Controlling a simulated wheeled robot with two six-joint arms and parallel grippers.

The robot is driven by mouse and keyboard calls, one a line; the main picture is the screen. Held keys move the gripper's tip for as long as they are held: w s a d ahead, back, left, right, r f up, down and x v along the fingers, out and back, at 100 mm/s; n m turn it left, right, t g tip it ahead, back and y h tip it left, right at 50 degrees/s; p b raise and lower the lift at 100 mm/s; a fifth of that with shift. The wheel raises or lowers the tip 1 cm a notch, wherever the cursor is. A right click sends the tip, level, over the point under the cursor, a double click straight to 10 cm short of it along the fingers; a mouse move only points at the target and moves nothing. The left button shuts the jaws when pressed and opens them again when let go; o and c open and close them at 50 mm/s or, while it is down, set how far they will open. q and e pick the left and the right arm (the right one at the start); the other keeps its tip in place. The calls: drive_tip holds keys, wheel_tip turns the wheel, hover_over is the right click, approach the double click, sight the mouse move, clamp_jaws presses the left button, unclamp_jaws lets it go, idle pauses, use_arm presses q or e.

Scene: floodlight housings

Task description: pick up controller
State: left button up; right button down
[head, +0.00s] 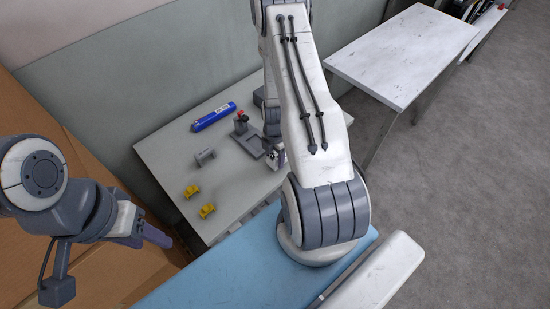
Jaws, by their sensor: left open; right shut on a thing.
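My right gripper (275,157) is low over the right side of the grey table, beside a flat grey plate. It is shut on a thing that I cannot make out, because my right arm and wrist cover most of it. I cannot pick out the controller with certainty. A dark grey box (259,97) shows partly behind my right arm at the table's back. My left gripper (150,240) is open and empty, off the table's left front side, well away from the parts.
The grey table (165,150) holds a blue cylinder (213,117), a grey fixture with a red knob (241,124), the flat grey plate (249,144), a grey bracket (204,157) and two yellow parts (191,191). A white table (400,55) stands empty at right.

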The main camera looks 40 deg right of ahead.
drive_tip(key=r, duration=0.3)
drive_tip(key=shift+s+d, duration=0.3)
drive_tip(key=shift+s, duration=0.1)
drive_tip(key=s+d+r+p, duration=0.1)
drive_tip(key=s+d+r, duration=0.4)
drive_tip(key=s, duration=0.4)
drive_tip(key=shift+s+r, duration=0.25)
drive_tip(key=shift+r, duration=0.5)
